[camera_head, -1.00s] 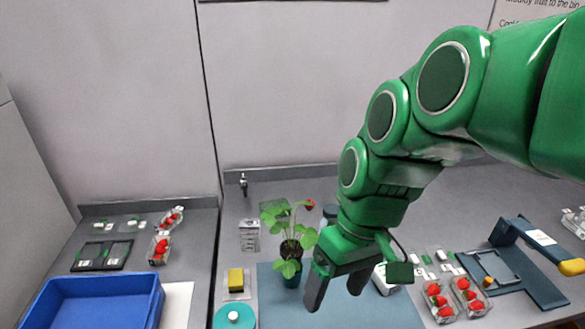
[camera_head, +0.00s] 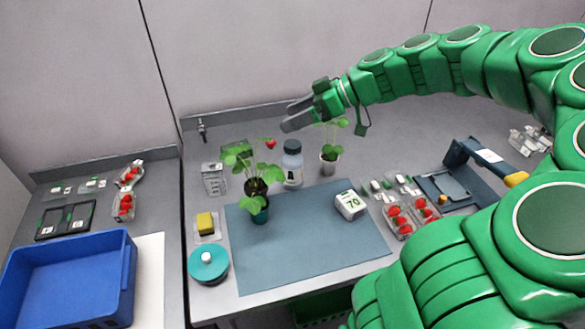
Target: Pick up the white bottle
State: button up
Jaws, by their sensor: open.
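The white bottle (camera_head: 292,170) with a dark cap stands upright on the bench, at the back edge of the blue-grey mat (camera_head: 300,245), between two plants. My gripper (camera_head: 284,117) is at the end of my green arm, raised above and behind the bottle in the picture. Its dark fingers point left and hold nothing. They are apart from the bottle. The gap between the fingers is hard to see from this side.
A white box marked 70 (camera_head: 350,205) and strawberry punnets (camera_head: 399,222) lie to the right. A blue crate (camera_head: 125,285) is at left.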

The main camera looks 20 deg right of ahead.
jog(key=w+d+f+t, duration=0.2)
jog(key=w+d, duration=0.2)
jog(key=d, duration=0.2)
send_near(287, 147)
jog(key=w+f, duration=0.1)
jog(key=w+a+f, duration=0.1)
jog(key=shift+w+a+f+y, duration=0.1)
jog(key=shift+w+f+y, duration=0.15)
jog(key=shift+w+y, duration=0.15)
jog(key=shift+f, duration=0.15)
jog(key=shift+x, duration=3.9)
grip_shut()
